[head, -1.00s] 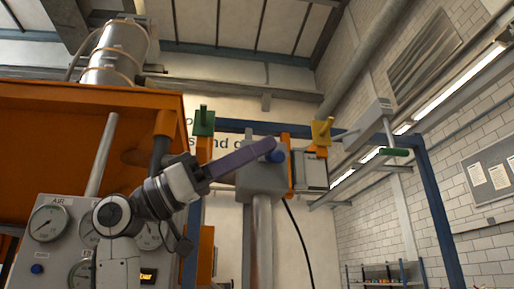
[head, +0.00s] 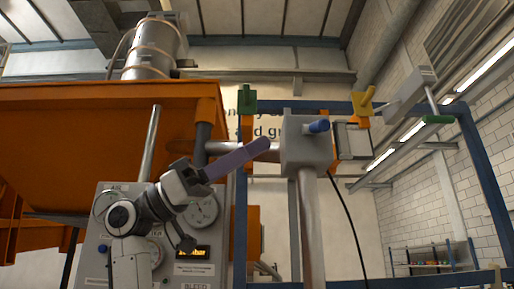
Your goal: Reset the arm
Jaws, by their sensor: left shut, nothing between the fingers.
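My left gripper (head: 262,146) shows near the middle of the head view, with purple fingers shut together and nothing held. Its arm rises from the lower left in front of the gauge panel. The fingertips point up and right, just left of a grey box (head: 305,153) on a metal post. A blue knob (head: 319,126) sticks out of the box. In the picture there is a gap between fingertips and knob. My right gripper is not in view.
An orange hopper (head: 80,120) fills the left, above a panel with gauges (head: 203,210) and a lit display (head: 193,252). A green handle (head: 247,98) and a yellow handle (head: 365,100) flank the box. A blue frame (head: 480,170) stands right. A black cable hangs beside the post.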

